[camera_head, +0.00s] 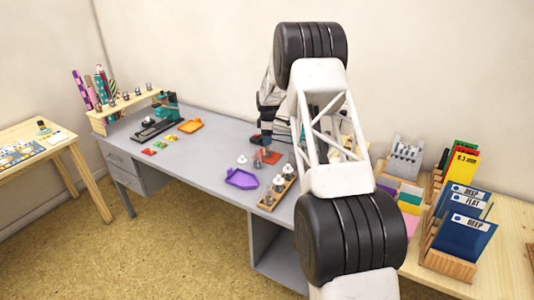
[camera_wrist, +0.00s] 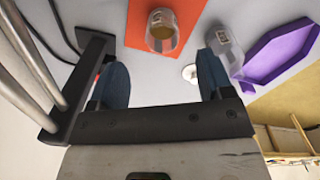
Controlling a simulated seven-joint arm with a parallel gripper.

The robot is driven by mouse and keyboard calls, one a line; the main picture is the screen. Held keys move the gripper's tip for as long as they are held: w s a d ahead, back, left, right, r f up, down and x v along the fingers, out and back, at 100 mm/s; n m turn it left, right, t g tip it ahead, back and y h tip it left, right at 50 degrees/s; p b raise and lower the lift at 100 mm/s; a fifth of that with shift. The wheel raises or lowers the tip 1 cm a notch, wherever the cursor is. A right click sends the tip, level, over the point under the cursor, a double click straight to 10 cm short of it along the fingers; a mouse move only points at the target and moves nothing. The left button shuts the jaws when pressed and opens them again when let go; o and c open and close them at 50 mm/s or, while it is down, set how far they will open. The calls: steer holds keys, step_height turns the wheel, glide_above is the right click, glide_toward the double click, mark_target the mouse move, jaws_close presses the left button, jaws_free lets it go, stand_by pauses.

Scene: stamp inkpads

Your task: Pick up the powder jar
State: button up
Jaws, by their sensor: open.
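A clear jar with a brown-orange filling (camera_wrist: 162,30) stands on an orange-red mat (camera_wrist: 133,38) in the wrist view; it looks like the powder jar, but no label confirms this. A second clear jar with a pale label (camera_wrist: 226,52) is right of it, beside a purple tray (camera_wrist: 280,52). My gripper (camera_wrist: 160,78) is open, its two blue fingers apart with nothing between them. The jar on the mat lies beyond the fingertips, apart from them. In the head view the mat's jar (camera_head: 268,150) is small, just below my gripper, which my arm partly hides.
The grey desk has the purple tray (camera_head: 241,178) and a wooden rack of stamps (camera_head: 275,193) near its front edge. An orange tray (camera_head: 190,126) and small ink pads lie further left. Card holders (camera_head: 458,235) stand on a wooden table at right.

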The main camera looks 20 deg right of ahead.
mark_target(267, 148)
steer(key=shift+f, duration=1.25)
steer(key=shift+f, duration=0.1)
steer(key=shift+a+f, duration=0.15)
steer(key=shift+f, duration=1.1)
steer(key=shift+a+f, duration=0.1)
steer(key=shift+f, duration=1.15)
steer(key=c, duration=1)
steer(key=shift+r, duration=0.1)
steer(key=shift+c, duration=0.2)
steer(key=shift+r, duration=4.9)
